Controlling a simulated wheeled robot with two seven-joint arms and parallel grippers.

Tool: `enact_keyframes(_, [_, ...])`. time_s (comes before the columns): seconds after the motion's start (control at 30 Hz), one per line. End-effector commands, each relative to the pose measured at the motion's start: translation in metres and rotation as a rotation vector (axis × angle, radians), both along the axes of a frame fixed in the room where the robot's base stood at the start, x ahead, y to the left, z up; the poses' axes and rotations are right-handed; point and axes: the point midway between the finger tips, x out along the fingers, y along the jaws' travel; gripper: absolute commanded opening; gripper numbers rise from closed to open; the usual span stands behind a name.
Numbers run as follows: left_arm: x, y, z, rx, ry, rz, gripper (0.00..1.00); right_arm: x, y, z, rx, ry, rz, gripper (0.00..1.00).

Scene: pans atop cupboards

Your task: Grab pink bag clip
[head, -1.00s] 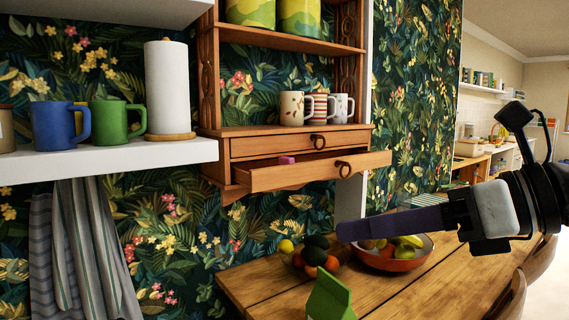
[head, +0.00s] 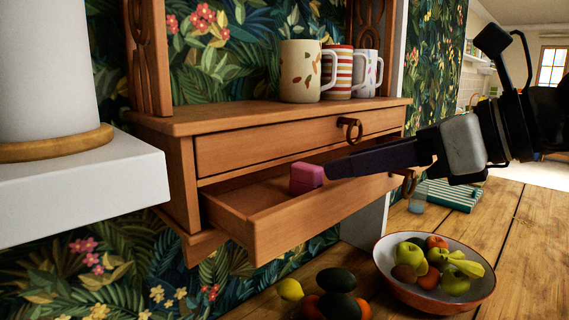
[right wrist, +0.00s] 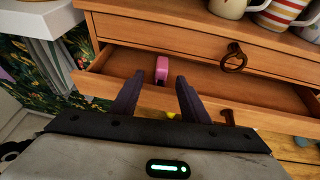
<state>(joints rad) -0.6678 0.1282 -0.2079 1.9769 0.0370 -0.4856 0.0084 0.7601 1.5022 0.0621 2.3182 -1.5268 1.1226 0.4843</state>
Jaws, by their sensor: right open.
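The pink bag clip (head: 306,178) lies inside the open lower drawer (head: 258,225) of the wooden cabinet. In the right wrist view the clip (right wrist: 162,68) shows just beyond the fingertips, between their lines and a little nearer the left one. My right gripper (head: 330,170) reaches in from the right over the drawer, its tips beside the clip in the head view. In the right wrist view the gripper (right wrist: 158,84) is open, with nothing between its fingers. My left gripper is not in view.
The upper drawer (head: 290,143) is shut above the open one, with a ring handle (head: 350,130). Several mugs (head: 302,72) stand on the cabinet top. A white shelf (head: 80,190) juts out at left. A fruit bowl (head: 384,284) stands on the table below right.

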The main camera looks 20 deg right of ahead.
Motion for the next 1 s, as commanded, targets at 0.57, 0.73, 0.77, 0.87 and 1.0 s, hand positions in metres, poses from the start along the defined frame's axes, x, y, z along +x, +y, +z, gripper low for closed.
enact_keyframes(0.57, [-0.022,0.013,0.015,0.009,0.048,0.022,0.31,0.051,0.022,-0.021,0.003,0.005,0.003,0.41])
enact_keyframes(0.73, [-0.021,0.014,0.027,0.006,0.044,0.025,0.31,0.074,0.028,-0.031,0.005,0.003,0.004,0.41])
enact_keyframes(0.77, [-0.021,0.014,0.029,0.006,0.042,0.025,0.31,0.077,0.03,-0.033,0.006,0.004,0.005,0.41])
enact_keyframes(0.87, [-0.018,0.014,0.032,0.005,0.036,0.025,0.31,0.085,0.033,-0.038,0.003,0.002,0.004,0.41])
enact_keyframes(1.0, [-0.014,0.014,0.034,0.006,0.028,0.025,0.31,0.087,0.034,-0.041,0.001,0.001,0.003,0.41])
